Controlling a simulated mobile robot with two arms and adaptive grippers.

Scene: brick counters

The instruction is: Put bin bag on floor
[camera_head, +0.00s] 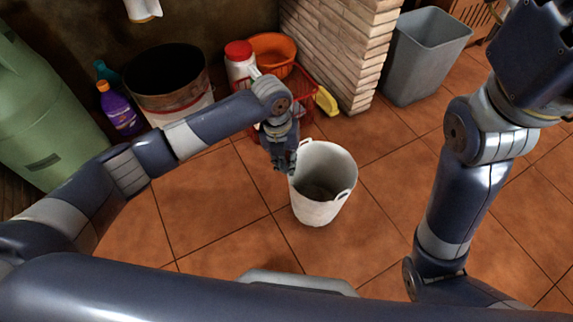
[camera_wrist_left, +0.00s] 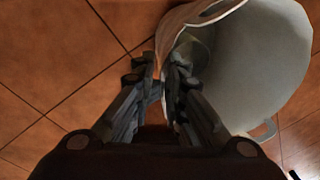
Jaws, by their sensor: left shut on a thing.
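A white, open-topped bin (camera_head: 324,180) with handle loops at its rim is in the middle of the head view, over the tiled floor (camera_head: 215,212). It also fills the right of the left wrist view (camera_wrist_left: 265,70). My left gripper (camera_head: 284,166) reaches down to the bin's left rim and is shut on it. In the left wrist view the fingers (camera_wrist_left: 160,72) close on the near edge of the rim. I cannot tell whether the bin's base touches the floor. No separate bag shows clearly. My right gripper's fingers are out of view.
A grey bin (camera_head: 425,55) stands beside a brick pillar (camera_head: 345,45). A dark drum (camera_head: 167,85), a purple bottle (camera_head: 118,108), a red-lidded container (camera_head: 238,62), a red basket (camera_head: 292,98) and a green cylinder (camera_head: 40,110) line the back left. Floor in front is clear.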

